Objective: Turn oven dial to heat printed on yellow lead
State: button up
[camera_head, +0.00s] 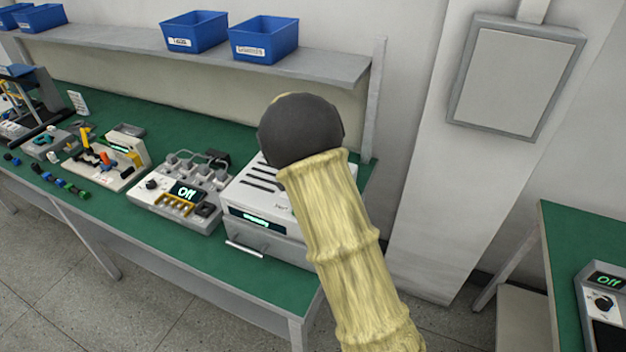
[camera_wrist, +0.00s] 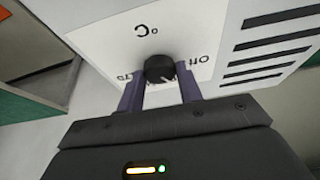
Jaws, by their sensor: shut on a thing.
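The oven (camera_head: 240,195) is a white box with dark vent slots on top and a green-lit display (camera_head: 257,219), too small to read, on its front. Its right side is hidden behind my arm. In the wrist view, the oven's white panel (camera_wrist: 225,50) carries a black round dial (camera_wrist: 159,68) with a light pointer mark, ringed by upside-down lettering including "°C". My gripper (camera_wrist: 160,90) has its two purple fingers either side of the dial, shut on it. My gripper is hidden in the head view. I cannot make out a yellow lead or its printing.
Blue bins (camera_head: 263,40) stand on the shelf above. Another "Off" unit (camera_head: 606,300) is at the right.

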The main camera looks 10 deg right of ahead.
jog(key=shift+m, duration=0.3)
jog(key=o, duration=1)
jog(key=b+v, duration=0.1)
jog(key=v, duration=1.6)
jog(key=shift+w+a+r+b, duration=0.15)
jog(key=shift+a+r+b, duration=0.05)
jog(key=shift+b, duration=0.1)
jog(key=shift+d+f, duration=0.1)
